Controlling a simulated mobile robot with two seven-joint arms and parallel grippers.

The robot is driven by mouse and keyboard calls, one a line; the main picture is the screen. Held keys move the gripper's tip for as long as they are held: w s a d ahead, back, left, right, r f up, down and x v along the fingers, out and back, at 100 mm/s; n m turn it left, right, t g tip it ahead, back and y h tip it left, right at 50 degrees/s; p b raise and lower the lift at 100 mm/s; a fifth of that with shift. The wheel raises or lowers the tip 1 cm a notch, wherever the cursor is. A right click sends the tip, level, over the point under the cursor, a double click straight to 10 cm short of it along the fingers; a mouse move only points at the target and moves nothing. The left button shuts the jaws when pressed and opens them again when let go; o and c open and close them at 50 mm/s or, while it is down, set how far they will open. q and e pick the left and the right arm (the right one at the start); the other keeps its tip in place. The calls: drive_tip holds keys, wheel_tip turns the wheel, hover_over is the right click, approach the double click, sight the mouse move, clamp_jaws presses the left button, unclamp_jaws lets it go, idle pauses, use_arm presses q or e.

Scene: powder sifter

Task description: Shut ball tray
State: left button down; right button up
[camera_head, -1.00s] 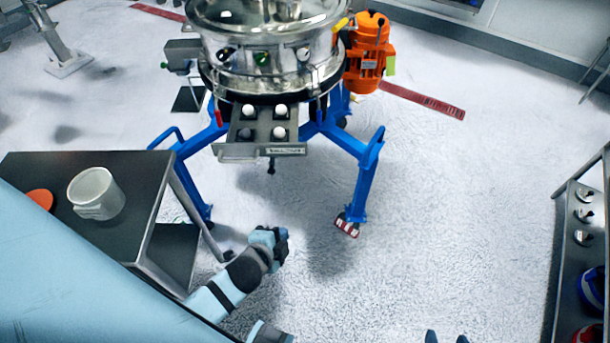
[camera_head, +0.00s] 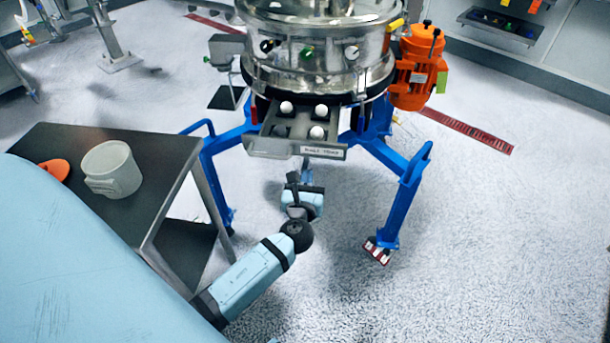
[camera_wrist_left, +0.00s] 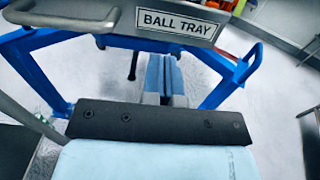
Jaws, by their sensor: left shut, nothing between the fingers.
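The ball tray (camera_head: 268,146) is a grey metal drawer pulled out from the front of the steel sifter (camera_head: 315,75). Several white balls sit in it. Its labelled front, reading BALL TRAY, also shows in the left wrist view (camera_wrist_left: 120,20), with a bar handle at its left. My left gripper (camera_head: 308,172) is just below and in front of the tray front, apart from it as far as I can tell. Its fingers (camera_wrist_left: 164,75) are together and empty in the left wrist view. My right gripper is not in view.
Blue legs (camera_head: 405,195) of the sifter stand on both sides of my left arm. A dark table (camera_head: 165,150) with a grey mug (camera_head: 112,170) and an orange object (camera_head: 55,169) is at the left. An orange motor (camera_head: 418,70) is on the sifter's right. Floor at the right is clear.

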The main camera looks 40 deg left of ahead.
sight(313, 152)
use_arm(q)
drive_tip(key=x, duration=0.6)
drive_tip(key=shift+w, duration=0.15)
drive_tip(key=shift+w+a, duration=0.3)
drive_tip(key=shift+w, duration=0.2)
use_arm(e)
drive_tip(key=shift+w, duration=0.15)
